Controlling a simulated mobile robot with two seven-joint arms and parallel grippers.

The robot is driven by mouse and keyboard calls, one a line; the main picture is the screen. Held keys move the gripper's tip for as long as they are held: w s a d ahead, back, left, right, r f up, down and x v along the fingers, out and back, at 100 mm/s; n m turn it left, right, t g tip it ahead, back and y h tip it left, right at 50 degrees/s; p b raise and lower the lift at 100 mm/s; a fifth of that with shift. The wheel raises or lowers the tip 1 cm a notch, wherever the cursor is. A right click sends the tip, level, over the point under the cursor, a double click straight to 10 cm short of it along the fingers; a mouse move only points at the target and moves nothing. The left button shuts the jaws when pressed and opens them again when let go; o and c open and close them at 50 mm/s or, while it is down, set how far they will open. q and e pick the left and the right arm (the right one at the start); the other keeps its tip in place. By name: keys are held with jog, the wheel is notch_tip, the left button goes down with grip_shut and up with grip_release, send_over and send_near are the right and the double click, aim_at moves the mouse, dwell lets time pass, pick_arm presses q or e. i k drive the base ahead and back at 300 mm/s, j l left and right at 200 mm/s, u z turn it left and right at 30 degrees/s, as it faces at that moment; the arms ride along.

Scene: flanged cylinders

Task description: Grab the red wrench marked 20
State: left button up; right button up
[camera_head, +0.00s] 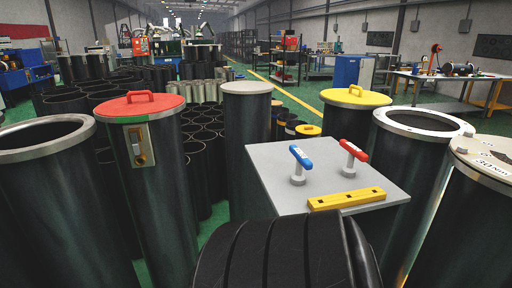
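A red-handled wrench (352,156) stands upright toward the back right of a small grey table (275,165). Its handle lies across the top and carries a pale mark too small to read. A blue-handled wrench (300,163) stands to its left, also upright. A yellow bar with dark holes (346,199) lies in front of both, near the table's front edge. Neither of my grippers is in view.
Tall dark cylinders crowd around the table: a red-lidded one (160,195) and a grey-topped one (247,140) at left, a yellow-lidded one (345,123) behind, and an open flanged one (415,150) at right. A black ribbed shape fills the bottom centre.

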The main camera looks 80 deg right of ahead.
aim_at(348, 171)
jog(key=z, duration=1.7)
